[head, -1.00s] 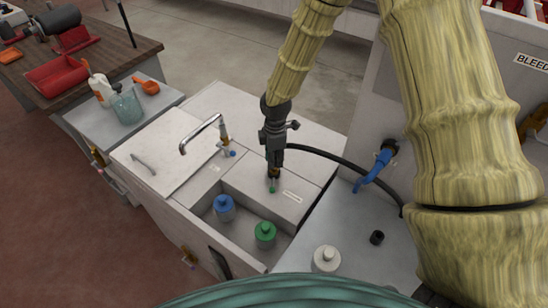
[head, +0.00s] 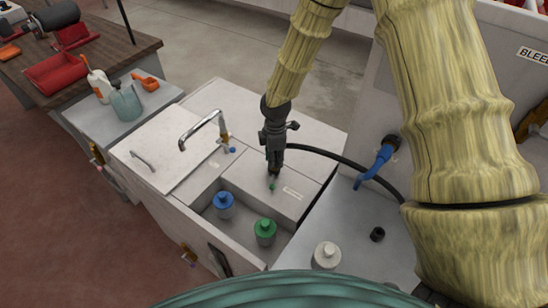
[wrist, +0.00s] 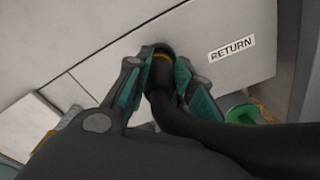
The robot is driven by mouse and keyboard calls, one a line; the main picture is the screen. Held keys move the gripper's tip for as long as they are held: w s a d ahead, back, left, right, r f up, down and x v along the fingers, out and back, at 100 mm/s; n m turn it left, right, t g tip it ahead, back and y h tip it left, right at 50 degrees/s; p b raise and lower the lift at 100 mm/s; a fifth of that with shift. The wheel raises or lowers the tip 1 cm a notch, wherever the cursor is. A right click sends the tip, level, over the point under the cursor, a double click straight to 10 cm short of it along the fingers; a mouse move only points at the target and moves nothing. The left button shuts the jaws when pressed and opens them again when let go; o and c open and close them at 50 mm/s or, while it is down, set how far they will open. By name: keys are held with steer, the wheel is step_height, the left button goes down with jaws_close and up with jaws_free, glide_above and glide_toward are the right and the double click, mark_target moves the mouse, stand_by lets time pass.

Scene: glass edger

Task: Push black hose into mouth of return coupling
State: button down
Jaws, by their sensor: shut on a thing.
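The black hose (head: 345,163) runs from my gripper to the right, toward the blue-handled valve. My gripper (head: 274,168) points down over the front panel of the white cabinet and is shut on the hose near its end. In the wrist view, the teal fingers (wrist: 165,82) sit on both sides of the hose (wrist: 190,122). The return coupling (wrist: 163,55) shows as a brass-coloured band with a dark ring at the hose end, against the panel. The hose end meets it; how deep it sits is hidden. A small green mark (head: 271,186) shows just below the gripper.
A RETURN label (wrist: 232,48) is beside the coupling. A faucet (head: 205,125) is to the left.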

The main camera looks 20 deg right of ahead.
steer(key=shift+f, duration=0.5)
steer(key=c, duration=1.2)
jaws_free()
steer(key=shift+o, duration=0.2)
step_height(320, 180, up, 12)
steer(key=shift+d, duration=0.1)
